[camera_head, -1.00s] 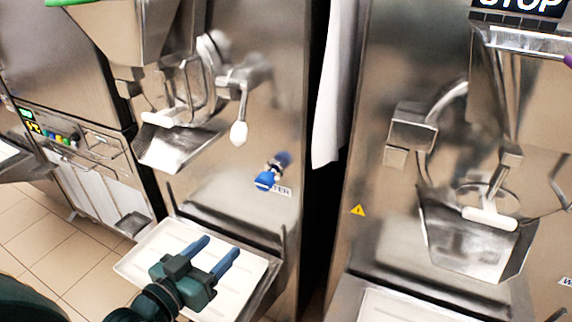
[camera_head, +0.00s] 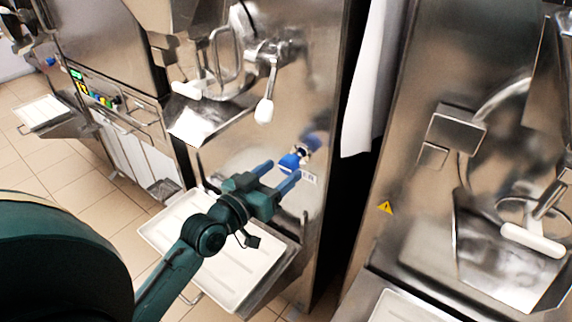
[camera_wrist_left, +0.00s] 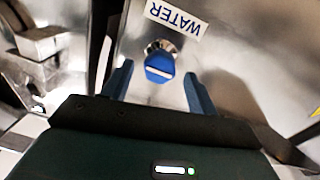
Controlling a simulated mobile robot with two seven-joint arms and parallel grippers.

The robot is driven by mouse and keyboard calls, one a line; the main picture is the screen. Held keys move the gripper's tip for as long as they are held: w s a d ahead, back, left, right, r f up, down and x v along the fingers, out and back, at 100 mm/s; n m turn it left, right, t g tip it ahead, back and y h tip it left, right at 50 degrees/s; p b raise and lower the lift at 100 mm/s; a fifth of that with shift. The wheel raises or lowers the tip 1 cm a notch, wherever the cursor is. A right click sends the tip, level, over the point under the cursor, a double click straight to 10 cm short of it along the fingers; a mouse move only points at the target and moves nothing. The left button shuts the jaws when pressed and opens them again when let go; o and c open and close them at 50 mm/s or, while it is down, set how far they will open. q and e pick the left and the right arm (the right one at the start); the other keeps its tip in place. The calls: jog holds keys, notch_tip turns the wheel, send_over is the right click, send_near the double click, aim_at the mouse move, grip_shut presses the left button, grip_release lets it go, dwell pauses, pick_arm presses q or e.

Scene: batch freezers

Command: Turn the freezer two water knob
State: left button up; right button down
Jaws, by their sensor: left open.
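The blue water knob (camera_head: 289,162) sits on the steel front of the middle freezer (camera_head: 330,100), on a short metal stem. In the left wrist view the knob (camera_wrist_left: 159,67) shows a white bar across its face, below an upside-down WATER label (camera_wrist_left: 176,17). My left gripper (camera_head: 280,175) is open in front of the freezer panel. Its two blue fingers point at the knob, one toward each side of it. In the left wrist view the fingers (camera_wrist_left: 158,85) stand left and right of the knob, with gaps on both sides. My right gripper is not in view.
A white tray (camera_head: 215,288) lies under my left gripper on a shelf of the middle freezer. A chute (camera_head: 205,118) and white-tipped lever (camera_head: 264,110) are above the knob. Another freezer (camera_head: 420,220) stands right, past a dark gap with a white cloth (camera_head: 368,90).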

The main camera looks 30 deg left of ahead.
aim_at(285, 168)
pick_arm(q)
jog(key=shift+w+d, duration=0.2)
jog(key=shift+w, duration=0.55)
jog(key=shift+w+d, duration=0.15)
jog(key=shift+w, duration=0.6)
jog(key=c, duration=1)
